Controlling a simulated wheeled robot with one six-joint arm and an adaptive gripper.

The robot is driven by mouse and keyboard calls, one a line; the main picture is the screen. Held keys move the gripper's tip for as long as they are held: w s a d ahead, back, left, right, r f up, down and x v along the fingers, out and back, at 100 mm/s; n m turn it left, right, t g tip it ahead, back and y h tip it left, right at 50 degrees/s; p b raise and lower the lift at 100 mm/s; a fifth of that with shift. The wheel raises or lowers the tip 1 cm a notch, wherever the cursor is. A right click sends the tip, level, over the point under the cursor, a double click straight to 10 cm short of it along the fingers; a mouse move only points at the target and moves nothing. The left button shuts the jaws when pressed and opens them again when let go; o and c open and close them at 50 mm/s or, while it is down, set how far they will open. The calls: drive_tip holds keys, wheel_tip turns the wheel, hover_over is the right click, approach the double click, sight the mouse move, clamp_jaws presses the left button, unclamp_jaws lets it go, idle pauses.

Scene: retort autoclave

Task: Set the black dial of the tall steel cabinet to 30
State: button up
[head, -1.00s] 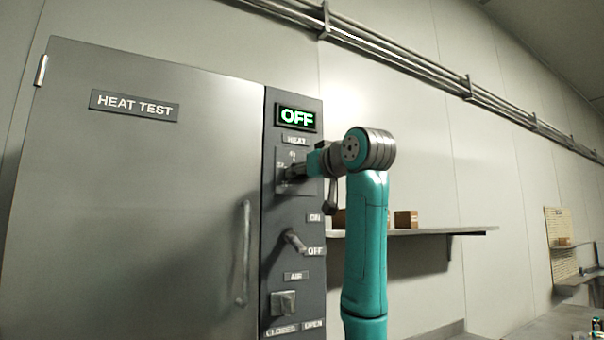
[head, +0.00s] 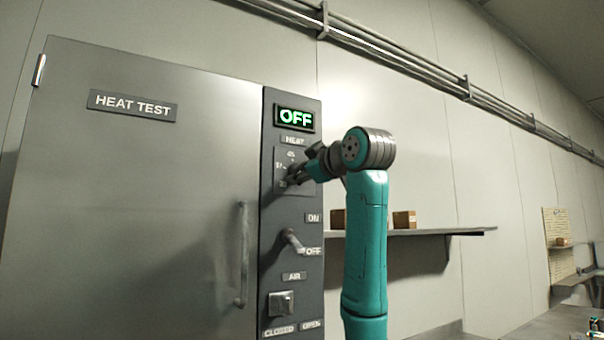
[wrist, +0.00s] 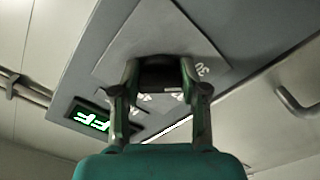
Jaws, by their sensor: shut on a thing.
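The tall steel cabinet (head: 150,200) fills the left of the head view, with a dark control panel on its right edge. The black dial (wrist: 158,75) sits on a grey plate under the HEAT label (head: 295,141). My gripper (head: 294,176) is at the dial, its fingers on both sides of it in the wrist view (wrist: 160,85). The gripper is shut on the dial. Other marks are partly covered by the fingers. The dial's pointer cannot be made out. The green display (head: 295,117) reads OFF.
Below the dial are an ON/OFF lever (head: 294,242) and an AIR knob (head: 281,304). A long door handle (head: 242,254) stands left of the panel. A wall shelf (head: 430,233) with small boxes (head: 404,219) is to the right.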

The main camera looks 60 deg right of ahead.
idle(0.3)
drive_tip(key=o, duration=1.1)
drive_tip(key=shift+o, duration=0.2)
drive_tip(key=v, duration=1.2)
